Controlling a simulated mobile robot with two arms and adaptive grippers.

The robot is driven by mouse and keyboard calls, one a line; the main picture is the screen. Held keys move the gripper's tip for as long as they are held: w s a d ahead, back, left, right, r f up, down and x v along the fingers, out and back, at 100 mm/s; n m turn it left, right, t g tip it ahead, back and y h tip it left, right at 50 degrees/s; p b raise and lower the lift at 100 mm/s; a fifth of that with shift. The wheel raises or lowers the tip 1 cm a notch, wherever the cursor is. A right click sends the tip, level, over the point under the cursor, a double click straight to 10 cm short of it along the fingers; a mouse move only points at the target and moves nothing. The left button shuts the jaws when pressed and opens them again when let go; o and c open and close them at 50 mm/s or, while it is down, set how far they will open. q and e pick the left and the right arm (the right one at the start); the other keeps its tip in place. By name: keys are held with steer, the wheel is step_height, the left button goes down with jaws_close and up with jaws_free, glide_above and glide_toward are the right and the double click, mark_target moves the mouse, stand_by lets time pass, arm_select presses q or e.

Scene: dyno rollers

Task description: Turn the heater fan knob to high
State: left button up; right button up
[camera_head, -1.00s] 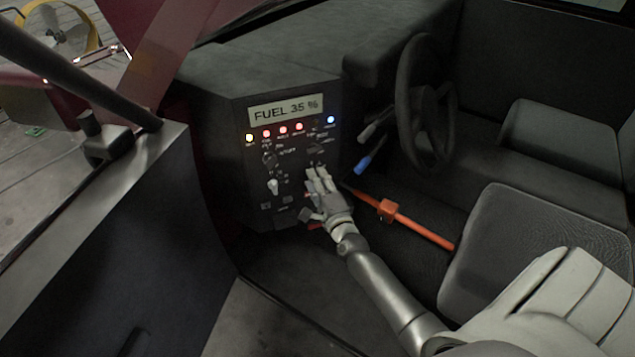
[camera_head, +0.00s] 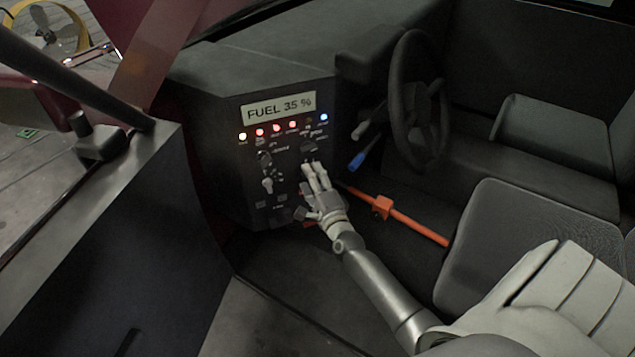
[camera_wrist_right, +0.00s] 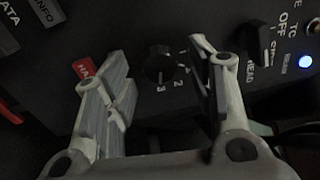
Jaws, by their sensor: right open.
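The heater fan knob (camera_wrist_right: 158,64) is a small round black knob with the numbers 1, 2 and 3 beside it in the right wrist view. My right gripper (camera_wrist_right: 157,52) is open, with one finger on each side of the knob, and no clear contact shows. In the head view my right gripper (camera_head: 315,172) is at the lower right of the dashboard panel (camera_head: 228,165), and its fingers hide the fan knob. My left gripper is not in view.
Another black knob (camera_wrist_right: 262,38), near OFF and HEAD labels, sits close to the right finger in the wrist view. A red button (camera_wrist_right: 86,68) is by the left finger. An orange-red lever (camera_head: 415,225), steering wheel (camera_head: 418,100) and seat (camera_head: 510,235) are to the right.

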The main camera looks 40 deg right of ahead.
steer(key=v, duration=1.1)
steer(key=shift+s, duration=0.4)
